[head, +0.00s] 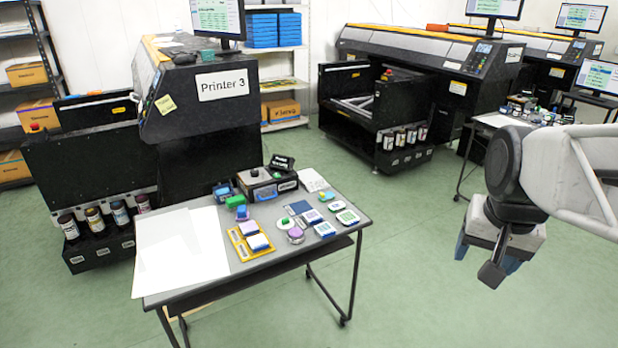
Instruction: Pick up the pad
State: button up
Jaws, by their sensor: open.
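A flat dark blue square (298,208) that looks like a pad lies on the grey table (262,275), right of the middle. Several small blue-and-white cases (325,229) lie to its right and in front of it; I cannot tell whether one of these is the pad. My gripper (487,256) is at the right, well clear of the table and above the green floor. It points down, is open and appears empty. A dark part of it hides some of the fingers.
A yellow tray (238,247) with blue-and-white blocks, a purple round item (295,232) and a green-topped piece (236,200) crowd the table. White sheets (181,250) cover its left side. A grey box (265,186) stands at the back. The printer (200,110) rises behind.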

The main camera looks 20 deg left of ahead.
jog(key=w+a+r+m, duration=0.1)
jog(key=w+a+m, duration=0.1)
jog(key=w+a, duration=0.6)
jog(key=w+a+r+m, duration=0.1)
jog(key=w+a, duration=0.3)
jog(key=w, duration=0.8)
jog(key=w+a+f+m+g, duration=0.1)
jog(key=w+a+f+m, duration=0.15)
jog(key=w+a, duration=0.55)
jog(key=w+a+f+m, duration=0.1)
jog(key=w+a+f, duration=0.2)
jog(key=w+a, duration=0.5)
jog(key=m+g, duration=0.1)
jog(key=m, duration=0.4)
send_over(241, 207)
jog(key=f, duration=2.7)
jog(key=shift+d+f, duration=0.3)
jog(key=shift+s+a+f, duration=0.1)
jog(key=shift+a+f, duration=0.1)
jog(key=shift+a, duration=0.05)
jog(key=shift+f, duration=0.1)
jog(key=shift+f, duration=1.15)
